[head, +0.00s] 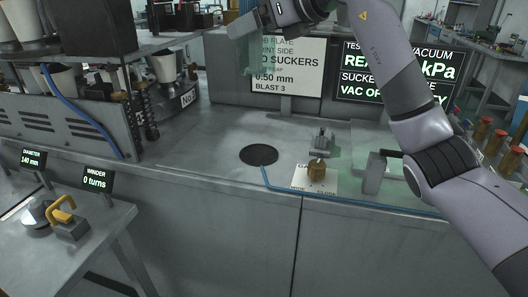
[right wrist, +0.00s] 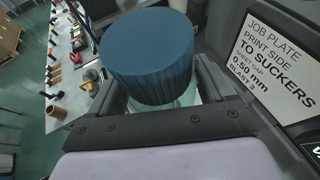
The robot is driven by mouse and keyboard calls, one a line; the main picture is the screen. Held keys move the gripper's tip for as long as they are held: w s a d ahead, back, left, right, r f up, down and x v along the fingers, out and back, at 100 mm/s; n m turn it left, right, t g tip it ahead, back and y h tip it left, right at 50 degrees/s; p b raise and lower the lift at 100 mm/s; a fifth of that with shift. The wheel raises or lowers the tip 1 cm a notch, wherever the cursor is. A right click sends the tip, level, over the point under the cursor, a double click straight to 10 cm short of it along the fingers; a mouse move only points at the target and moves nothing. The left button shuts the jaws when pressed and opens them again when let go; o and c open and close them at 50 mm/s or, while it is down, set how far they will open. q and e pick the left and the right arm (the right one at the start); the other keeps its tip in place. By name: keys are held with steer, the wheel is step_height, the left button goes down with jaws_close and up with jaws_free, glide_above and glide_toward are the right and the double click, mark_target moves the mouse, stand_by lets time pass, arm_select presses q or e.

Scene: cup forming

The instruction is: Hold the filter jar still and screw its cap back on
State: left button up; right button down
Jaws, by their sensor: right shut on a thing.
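In the right wrist view a ribbed blue cap (right wrist: 150,55) stands large in front of my right gripper (right wrist: 165,100). Clear greenish glass of the filter jar (right wrist: 189,94) shows just below it, between the two fingers. The gripper is shut on the jar. The cap sits over the glass, but whether it is threaded on cannot be told. In the head view my right gripper (head: 246,24) is at the top middle, in front of the job plate sign, and pale see-through glass of the jar (head: 248,58) shows by its fingers. My left gripper is not in view.
A machine (head: 70,110) stands at left. The job plate sign (head: 287,65) stands close behind the jar.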

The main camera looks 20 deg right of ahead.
steer(key=shift+w+d+r, duration=0.1)
steer(key=shift+d+r, duration=0.1)
steer(key=shift+r, duration=0.15)
steer(key=shift+a, duration=0.1)
step_height(320, 180, down, 16)
stand_by(0.4)
steer(key=shift+f, duration=0.1)
steer(key=shift+f, duration=1.9)
steer(key=shift+f, duration=0.1)
